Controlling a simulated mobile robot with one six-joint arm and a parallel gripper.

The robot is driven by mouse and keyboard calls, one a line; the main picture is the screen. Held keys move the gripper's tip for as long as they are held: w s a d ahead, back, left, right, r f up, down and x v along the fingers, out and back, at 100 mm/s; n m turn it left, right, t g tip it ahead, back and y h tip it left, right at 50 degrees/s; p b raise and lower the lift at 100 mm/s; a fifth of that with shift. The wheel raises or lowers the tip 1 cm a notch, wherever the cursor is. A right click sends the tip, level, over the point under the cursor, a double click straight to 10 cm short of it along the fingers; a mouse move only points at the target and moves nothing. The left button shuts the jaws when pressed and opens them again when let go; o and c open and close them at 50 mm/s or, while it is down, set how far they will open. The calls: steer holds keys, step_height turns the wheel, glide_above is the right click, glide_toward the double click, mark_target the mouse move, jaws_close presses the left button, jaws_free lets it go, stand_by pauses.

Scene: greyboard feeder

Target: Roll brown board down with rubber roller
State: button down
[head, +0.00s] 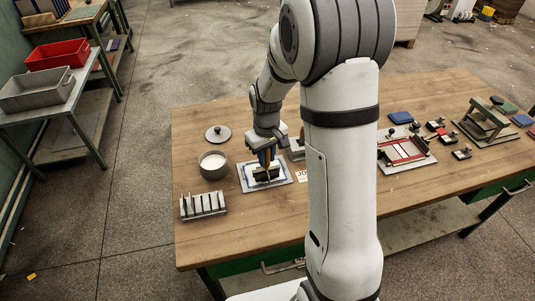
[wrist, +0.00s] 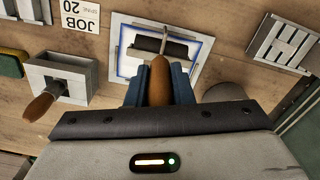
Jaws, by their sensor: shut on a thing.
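My gripper (head: 266,154) is shut on the wooden handle (wrist: 160,82) of the roller; its blue fingers (wrist: 160,88) close on both sides of it. The roller's dark rubber cylinder (wrist: 158,45) lies across a pale plate with a blue outline (wrist: 123,66). The cylinder also shows in the head view (head: 267,173). It appears low over the plate or on it; I cannot tell whether it touches. I cannot make out the brown board clearly; the roller and my gripper cover the middle of the plate.
A grey pot (head: 212,165) and a slotted grey rack (head: 203,204) stand left of the plate. A "JOB 20" card (wrist: 81,16) and a grey holder with a wooden-handled tool (wrist: 62,80) are on its other side. A red frame fixture (head: 405,151) stands farther right.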

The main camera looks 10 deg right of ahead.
step_height(320, 180, up, 2)
steer(key=shift+r+p, duration=0.2)
steer(key=shift+p, duration=0.1)
steer(key=shift+w+r+p, duration=0.2)
steer(key=shift+r+p, duration=0.3)
steer(key=shift+r, duration=0.05)
steer(key=shift+s+d+r+p, duration=0.1)
steer(key=shift+r+p, duration=1.3)
steer(key=shift+r, duration=0.75)
